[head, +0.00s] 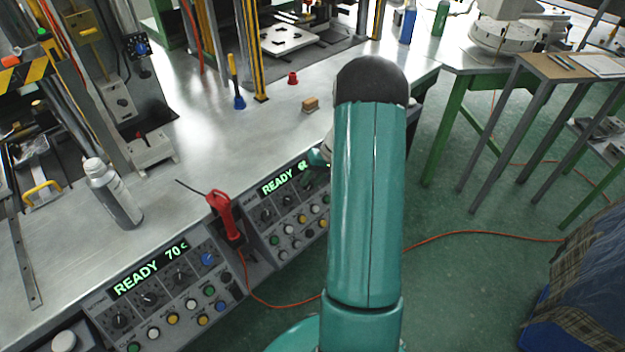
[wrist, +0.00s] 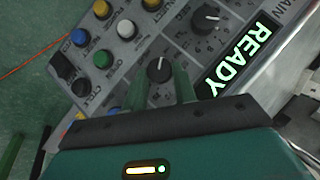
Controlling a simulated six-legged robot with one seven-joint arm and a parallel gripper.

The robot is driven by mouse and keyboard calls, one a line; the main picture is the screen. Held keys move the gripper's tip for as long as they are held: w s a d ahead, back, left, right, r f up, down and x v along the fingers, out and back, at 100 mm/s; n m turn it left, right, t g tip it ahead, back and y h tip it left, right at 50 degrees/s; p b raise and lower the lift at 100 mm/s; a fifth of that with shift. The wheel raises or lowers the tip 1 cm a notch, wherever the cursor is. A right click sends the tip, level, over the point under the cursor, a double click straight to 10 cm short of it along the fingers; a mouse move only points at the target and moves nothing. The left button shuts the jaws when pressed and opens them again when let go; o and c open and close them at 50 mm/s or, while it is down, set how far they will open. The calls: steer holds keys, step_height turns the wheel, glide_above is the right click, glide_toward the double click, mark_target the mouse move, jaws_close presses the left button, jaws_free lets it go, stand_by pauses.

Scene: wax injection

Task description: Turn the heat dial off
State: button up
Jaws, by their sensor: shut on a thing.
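In the wrist view a black dial (wrist: 159,69) with a white pointer line sits between the two green fingers of my gripper (wrist: 160,80). The fingers are shut on it, one on each side. The pointer line points roughly upward in that picture. The dial is beside a green-lit READY display (wrist: 238,58), and its label is hidden or too blurred to read. A second black dial (wrist: 206,18) sits farther along the panel.
In the wrist view, blue (wrist: 80,37), yellow (wrist: 127,28) and green (wrist: 102,58) buttons lie close by. In the head view, a left panel (head: 165,290) reads READY 70 C. A red-handled tool (head: 222,212) stands between the panels, and a spray can (head: 113,195) stands on the bench.

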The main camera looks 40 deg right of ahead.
steer(key=o, duration=1)
steer(key=shift+c, duration=0.2)
steer(key=shift+r, duration=0.1)
steer(key=v, duration=1.3)
steer(key=shift+s+d+r, duration=0.15)
steer(key=shift+d+r, duration=0.05)
steer(key=shift+r, duration=0.05)
